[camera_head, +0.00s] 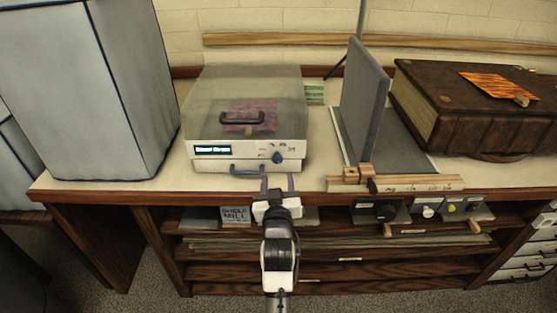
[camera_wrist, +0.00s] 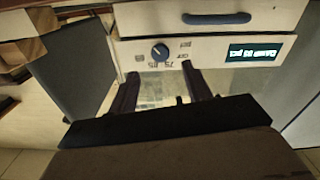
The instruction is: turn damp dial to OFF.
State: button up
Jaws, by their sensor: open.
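The damp dial (camera_head: 277,157) is a small dark blue knob on the right of the white front panel of a box with a clear lid (camera_head: 240,90). In the wrist view the picture is upside down, and the dial (camera_wrist: 160,52) has small labels around it. I cannot read for sure which label it points to. A lit display (camera_head: 212,149) is at the panel's left; its text is too small to be sure of. My gripper (camera_head: 278,184) is open and empty, just in front of and below the dial, with its fingertips apart from it.
A blue drawer handle (camera_head: 247,170) sits below the panel. A grey upright board (camera_head: 364,100) and a wooden rail (camera_head: 400,184) stand to the right, with a brown case (camera_head: 470,105) beyond. A tall grey box (camera_head: 85,90) stands left. Small knobs (camera_head: 385,210) hang below the bench edge.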

aim_at(277, 161)
jog(key=w+p, duration=0.1)
jog(key=w, duration=0.7)
jog(key=c, duration=0.9)
